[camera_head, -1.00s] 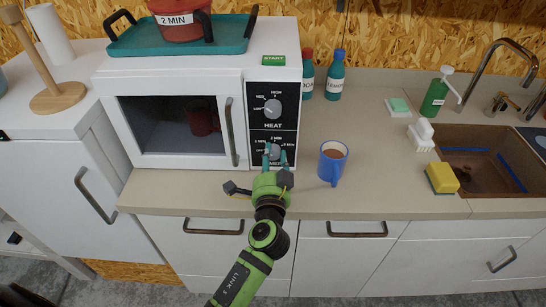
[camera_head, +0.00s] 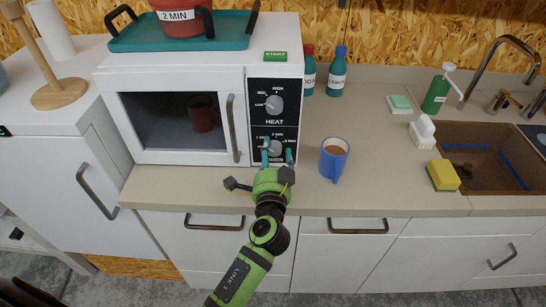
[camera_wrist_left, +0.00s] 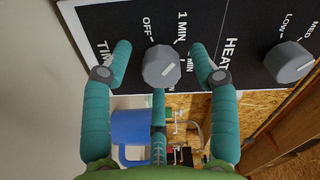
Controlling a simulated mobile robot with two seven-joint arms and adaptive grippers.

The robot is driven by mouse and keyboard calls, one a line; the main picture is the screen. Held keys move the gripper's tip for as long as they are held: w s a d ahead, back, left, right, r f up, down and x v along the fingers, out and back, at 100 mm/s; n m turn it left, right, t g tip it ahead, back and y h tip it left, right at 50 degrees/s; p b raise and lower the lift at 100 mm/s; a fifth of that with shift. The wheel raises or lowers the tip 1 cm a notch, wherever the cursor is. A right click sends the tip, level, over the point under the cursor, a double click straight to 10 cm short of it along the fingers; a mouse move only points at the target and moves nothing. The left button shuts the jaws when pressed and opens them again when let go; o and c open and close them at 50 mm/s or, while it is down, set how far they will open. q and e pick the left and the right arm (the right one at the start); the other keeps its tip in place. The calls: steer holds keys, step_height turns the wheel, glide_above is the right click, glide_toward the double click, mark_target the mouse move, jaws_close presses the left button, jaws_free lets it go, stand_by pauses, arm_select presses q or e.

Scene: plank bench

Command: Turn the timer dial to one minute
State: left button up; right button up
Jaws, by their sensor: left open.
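The grey timer dial (camera_head: 274,148) is the lower knob on the black panel of the white microwave (camera_head: 186,62). It shows larger in the left wrist view (camera_wrist_left: 161,66), with OFF and 1 MIN printed above it in that picture. Its white mark slants up and right there; I cannot tell exactly which label it meets. My left gripper (camera_head: 277,156) is open in front of the panel. In the left wrist view its teal fingertips (camera_wrist_left: 161,52) stand on either side of the dial, with gaps between. My right gripper is out of view.
The heat dial (camera_head: 273,105) is above the timer dial, with a green START button (camera_head: 275,56) on top. A blue mug (camera_head: 334,158) of brown drink stands close right of my gripper. A yellow sponge (camera_head: 441,176) and sink (camera_head: 480,165) are farther right.

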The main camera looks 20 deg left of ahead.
arm_select(q)
steer(key=v, duration=1.2)
